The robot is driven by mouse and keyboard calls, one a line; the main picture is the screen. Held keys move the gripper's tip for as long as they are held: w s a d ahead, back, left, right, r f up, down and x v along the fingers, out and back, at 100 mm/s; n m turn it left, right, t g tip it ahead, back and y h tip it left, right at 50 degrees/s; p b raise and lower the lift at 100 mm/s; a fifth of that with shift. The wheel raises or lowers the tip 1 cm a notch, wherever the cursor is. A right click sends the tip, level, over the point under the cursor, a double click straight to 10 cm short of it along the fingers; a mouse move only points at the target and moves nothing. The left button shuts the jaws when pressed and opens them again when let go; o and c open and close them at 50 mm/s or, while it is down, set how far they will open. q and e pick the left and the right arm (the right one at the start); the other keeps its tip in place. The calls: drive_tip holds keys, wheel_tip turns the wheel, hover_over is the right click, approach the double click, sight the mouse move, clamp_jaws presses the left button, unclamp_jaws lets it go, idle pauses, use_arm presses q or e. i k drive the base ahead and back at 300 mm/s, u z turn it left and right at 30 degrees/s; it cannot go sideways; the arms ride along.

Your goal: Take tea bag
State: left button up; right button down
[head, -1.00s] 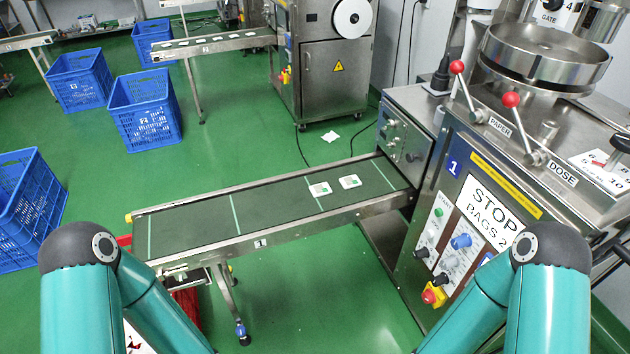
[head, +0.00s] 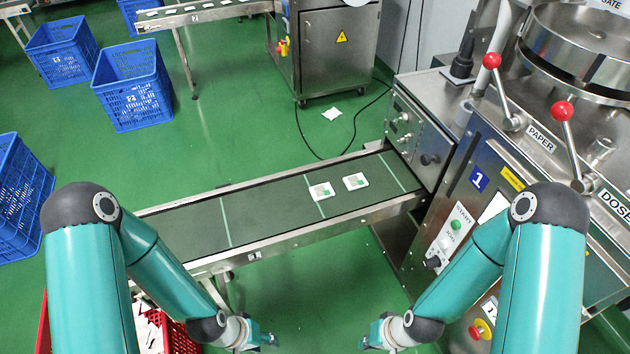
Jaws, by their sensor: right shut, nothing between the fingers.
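Two tea bags lie flat and apart on the dark conveyor belt (head: 268,208), near its right end. The left tea bag (head: 321,190) and the right tea bag (head: 355,181) are white squares with green and brownish marks. My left gripper (head: 270,341) is low in front of the conveyor, well short of the tea bags; its fingers are too small to tell if open. My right gripper (head: 367,341) is also low in front of the conveyor, shut and empty. Neither gripper touches a tea bag.
The steel packing machine (head: 478,215) with red-knobbed levers stands at the conveyor's right end. A red crate (head: 185,338) holding white pieces is at the lower left, partly behind my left arm. Blue crates (head: 133,85) stand at the back left. Green floor (head: 310,290) is free between my grippers.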

sight(325, 190)
drive_tip(key=z, duration=1.25)
drive_tip(key=i, duration=0.15)
drive_tip(key=u, duration=2.55)
drive_tip(key=i, duration=0.15)
drive_tip(key=u, duration=1.05)
drive_tip(key=k, duration=0.25)
drive_tip(key=z, duration=0.7)
drive_tip(key=k, duration=0.95)
drive_tip(key=z, duration=0.55)
drive_tip(key=i, duration=1.4)
drive_tip(key=u, duration=0.1)
